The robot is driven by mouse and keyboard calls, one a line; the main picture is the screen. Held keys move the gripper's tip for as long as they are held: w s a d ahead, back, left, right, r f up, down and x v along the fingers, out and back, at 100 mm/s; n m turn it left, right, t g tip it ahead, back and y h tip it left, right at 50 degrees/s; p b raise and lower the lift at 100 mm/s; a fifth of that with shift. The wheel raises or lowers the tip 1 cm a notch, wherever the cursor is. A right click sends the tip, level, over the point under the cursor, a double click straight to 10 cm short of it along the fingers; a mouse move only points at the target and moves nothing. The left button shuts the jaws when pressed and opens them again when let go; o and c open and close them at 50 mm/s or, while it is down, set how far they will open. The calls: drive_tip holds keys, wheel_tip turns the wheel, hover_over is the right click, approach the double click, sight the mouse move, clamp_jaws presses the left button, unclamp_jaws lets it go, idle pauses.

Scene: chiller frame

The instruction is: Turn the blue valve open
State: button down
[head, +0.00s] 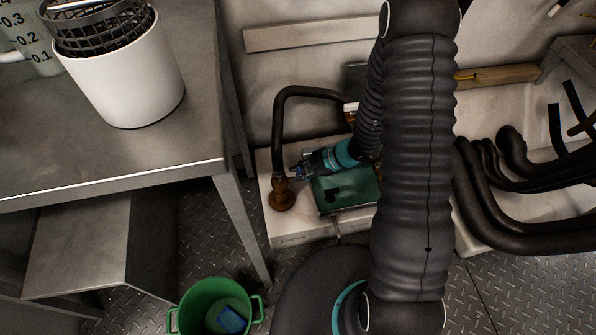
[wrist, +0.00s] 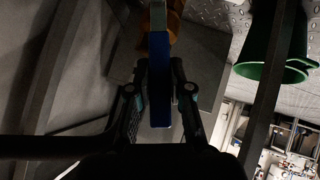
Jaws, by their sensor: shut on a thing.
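The blue valve's handle (wrist: 159,62) is a flat blue lever that runs down the middle of the wrist view, between my fingers. Part of its brass-coloured body (wrist: 175,22) shows at the top. In the head view the brass valve body (head: 282,195) stands at the left end of a white base, below a black hose. My gripper (head: 299,172) reaches it from the right, and only a small bit of blue shows there. In the wrist view my gripper (wrist: 159,98) has one finger on each side of the handle and is shut on it.
A black hose (head: 277,118) arches just behind the valve. A teal box (head: 345,192) sits beside it on the white base (head: 290,232). A metal table (head: 120,165) with a white container (head: 125,80) stands left. A green bucket (head: 190,308) is on the floor below.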

drive_tip(key=c, duration=1)
unclamp_jaws()
drive_tip(key=shift+w+f, duration=0.1)
drive_tip(key=shift+w, duration=0.05)
drive_tip(key=shift+c, duration=0.2)
drive_tip(key=v, duration=1.2)
